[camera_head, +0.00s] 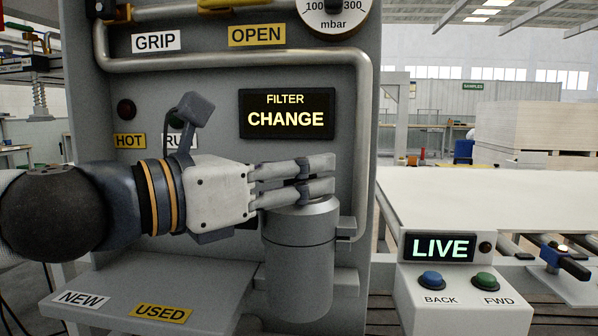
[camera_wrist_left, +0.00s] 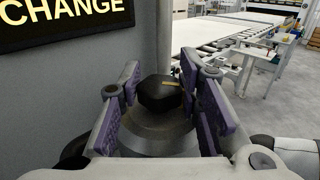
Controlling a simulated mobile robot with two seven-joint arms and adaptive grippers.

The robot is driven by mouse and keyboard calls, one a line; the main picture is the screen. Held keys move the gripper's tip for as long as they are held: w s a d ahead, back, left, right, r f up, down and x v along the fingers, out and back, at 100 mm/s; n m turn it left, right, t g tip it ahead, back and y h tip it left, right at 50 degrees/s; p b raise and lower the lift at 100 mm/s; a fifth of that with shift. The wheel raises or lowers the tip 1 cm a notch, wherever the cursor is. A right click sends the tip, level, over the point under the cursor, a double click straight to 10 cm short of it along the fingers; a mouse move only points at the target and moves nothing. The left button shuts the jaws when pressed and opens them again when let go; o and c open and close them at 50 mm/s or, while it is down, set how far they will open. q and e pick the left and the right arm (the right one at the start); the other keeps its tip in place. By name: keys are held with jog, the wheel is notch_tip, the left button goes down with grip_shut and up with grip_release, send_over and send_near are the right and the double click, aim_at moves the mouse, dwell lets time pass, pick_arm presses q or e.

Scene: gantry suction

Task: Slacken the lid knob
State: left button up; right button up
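The lid caps an upright grey filter canister (camera_head: 298,265) on the panel's front in the head view. There my left gripper (camera_head: 334,173) lies level across the canister's top, and its fingers hide the knob. In the left wrist view my left gripper (camera_wrist_left: 166,88) is open, with purple pads on both sides of the knob and a visible gap on each side. My right gripper is not in view.
A panel display (camera_head: 287,114) reads FILTER CHANGE above the gripper. A grey pipe (camera_head: 364,150) runs down the panel right of the fingers. A shelf (camera_head: 150,290) marked NEW and USED is at lower left. A control box (camera_head: 460,290) reading LIVE stands at lower right.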

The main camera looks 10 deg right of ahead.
pick_arm(q)
jog(key=shift+n+t, duration=0.3)
jog(key=shift+t, duration=0.1)
jog(key=shift+d+n+t+y, duration=0.1)
jog(key=shift+n+t+y, duration=0.5)
jog(key=shift+t+y, duration=0.3)
jog(key=shift+s+n+t+y, duration=0.1)
jog(key=shift+n+t+y, duration=0.7)
jog(key=n+t+y+p, duration=0.1)
jog(key=n+t+y, duration=0.1)
jog(key=y, duration=0.1)
jog(key=shift+r+n, duration=0.1)
jog(key=shift+n, duration=0.2)
jog(key=shift+n+t+y+p, duration=0.35)
jog(key=shift+n+t+y, duration=0.15)
jog(key=shift+y, duration=0.3)
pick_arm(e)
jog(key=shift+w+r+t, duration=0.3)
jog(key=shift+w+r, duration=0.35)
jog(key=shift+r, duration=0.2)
pick_arm(q)
jog(key=shift+y, duration=0.3)
jog(key=o, duration=1.2)
